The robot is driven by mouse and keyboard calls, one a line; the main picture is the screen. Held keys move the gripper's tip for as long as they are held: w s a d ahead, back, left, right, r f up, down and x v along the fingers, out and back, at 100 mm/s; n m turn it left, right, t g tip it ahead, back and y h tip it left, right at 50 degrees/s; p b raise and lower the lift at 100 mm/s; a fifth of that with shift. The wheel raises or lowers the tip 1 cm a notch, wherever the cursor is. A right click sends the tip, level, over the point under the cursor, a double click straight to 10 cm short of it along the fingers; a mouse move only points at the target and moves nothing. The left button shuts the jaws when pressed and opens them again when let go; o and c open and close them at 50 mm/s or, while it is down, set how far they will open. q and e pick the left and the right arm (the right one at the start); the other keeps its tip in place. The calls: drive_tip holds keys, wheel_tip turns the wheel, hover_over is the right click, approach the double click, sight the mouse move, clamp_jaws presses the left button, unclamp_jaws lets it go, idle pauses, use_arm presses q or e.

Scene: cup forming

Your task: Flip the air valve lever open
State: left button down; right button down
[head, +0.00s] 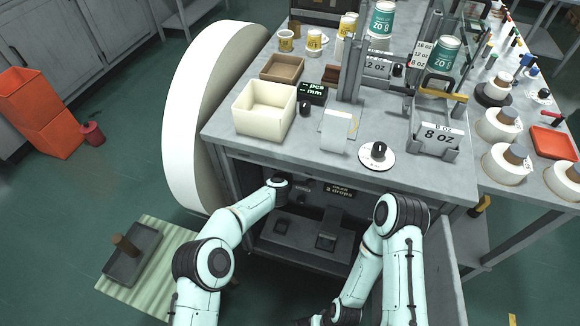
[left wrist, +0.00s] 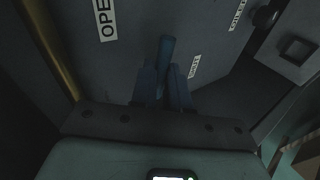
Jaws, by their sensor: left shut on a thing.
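In the left wrist view, a blue lever (left wrist: 167,46) stands up from between the fingers of my left gripper (left wrist: 163,80). The gripper is shut on it. A dark panel lies behind, with a white label beginning "OPE" (left wrist: 106,18) on the left and a small label that seems to read "SHUT" (left wrist: 194,67) on the right. The lever lies between these labels, pointing up in the picture. In the head view, my left arm reaches under the table front, and its gripper and the lever are hidden there. My right arm bends down to the bottom edge; its gripper is not visible.
The grey table (head: 225,130) overhangs the cabinet space. A large white roll (head: 190,130) stands on the left. In the wrist view, a brass-coloured edge (left wrist: 48,45) runs along the left.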

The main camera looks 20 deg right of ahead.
use_arm(q)
drive_tip(key=shift+r+n+g+h+p, duration=0.3)
drive_tip(key=shift+n+p, duration=0.1)
drive_tip(key=shift+p, duration=0.25)
drive_tip(key=c, duration=1.1)
unclamp_jaws()
drive_tip(key=shift+a, duration=0.1)
drive_tip(key=b+v, duration=0.2)
drive_tip(key=v, duration=0.5)
drive_tip(key=shift+s+b, duration=0.2)
drive_tip(key=shift+b, duration=0.1)
drive_tip(key=shift+a, duration=0.1)
